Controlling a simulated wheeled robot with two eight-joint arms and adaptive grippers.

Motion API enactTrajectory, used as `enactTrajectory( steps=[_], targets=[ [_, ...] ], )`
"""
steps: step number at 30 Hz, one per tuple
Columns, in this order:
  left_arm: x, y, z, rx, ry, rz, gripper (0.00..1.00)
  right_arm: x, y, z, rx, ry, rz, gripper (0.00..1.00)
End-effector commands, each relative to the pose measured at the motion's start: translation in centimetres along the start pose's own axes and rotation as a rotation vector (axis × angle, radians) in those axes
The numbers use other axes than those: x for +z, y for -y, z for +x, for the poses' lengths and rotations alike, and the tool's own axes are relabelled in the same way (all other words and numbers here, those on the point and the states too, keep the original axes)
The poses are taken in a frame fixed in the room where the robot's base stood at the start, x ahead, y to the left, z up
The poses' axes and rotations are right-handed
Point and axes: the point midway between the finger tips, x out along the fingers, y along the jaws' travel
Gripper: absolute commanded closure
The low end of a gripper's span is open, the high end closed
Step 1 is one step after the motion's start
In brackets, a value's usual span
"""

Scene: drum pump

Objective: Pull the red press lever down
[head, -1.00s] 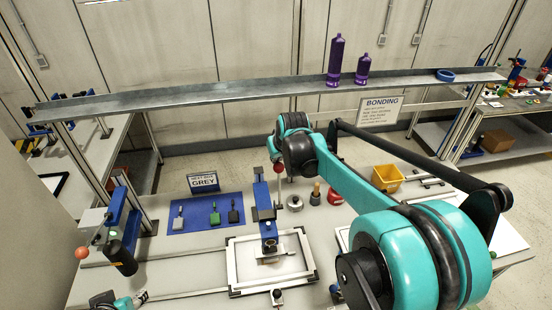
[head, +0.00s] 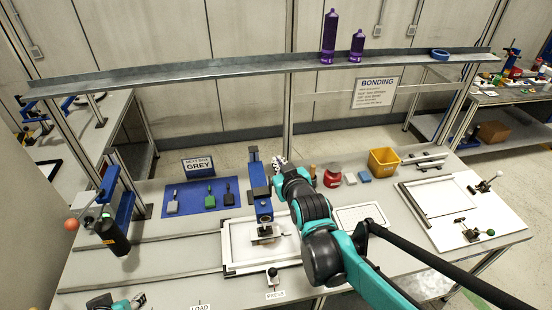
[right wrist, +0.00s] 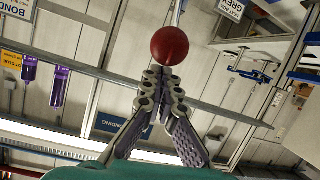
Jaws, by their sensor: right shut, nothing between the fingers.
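The blue press (head: 262,205) stands over a white frame in the middle of the bench. Its lever's red ball knob (right wrist: 170,46) shows in the right wrist view, just past the fingertips; I cannot tell whether they touch. In the head view the knob is hidden behind my right arm. My right gripper (head: 280,162) is beside the top of the press. In the right wrist view my right gripper (right wrist: 164,84) is shut and empty, its fingertips together. My left gripper (head: 138,299) is low at the bottom left, too small to judge.
A blue mat (head: 199,198) with small paddles lies left of the press. A pump with a black bottle (head: 113,238) and an orange-red ball stands far left. A red container (head: 332,176) and yellow bin (head: 383,161) stand to the right. A metal shelf (head: 230,74) spans above.

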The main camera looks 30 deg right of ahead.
Motion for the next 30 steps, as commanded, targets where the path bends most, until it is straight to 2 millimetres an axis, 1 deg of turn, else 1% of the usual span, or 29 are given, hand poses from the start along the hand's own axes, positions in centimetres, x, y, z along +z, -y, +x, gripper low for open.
enactTrajectory(
  steps=[1,9,15,19,24,30],
  targets=[
    [1.0,0.0,1.3,0.0,0.0,0.0,0.6,1.6,0.3,-0.5,0.007,-0.042,-0.003,1.0],
    [4.3,0.0,5.9,0.0,0.0,0.0,0.6,5.9,1.3,-3.2,0.052,-0.288,-0.02,1.0],
    [6.2,0.0,8.6,0.0,0.0,0.0,0.6,8.3,1.8,-4.4,0.079,-0.437,-0.029,1.0],
    [7.0,0.0,9.7,0.0,0.0,0.0,0.6,9.4,2.1,-4.9,0.092,-0.501,-0.032,1.0],
    [7.6,0.0,10.7,0.0,0.0,0.0,0.6,10.5,2.3,-5.3,0.091,-0.494,-0.034,1.0],
    [8.0,0.0,11.2,0.0,0.0,0.0,0.6,11.2,2.4,-5.5,0.09,-0.491,-0.032,1.0]
  ],
)
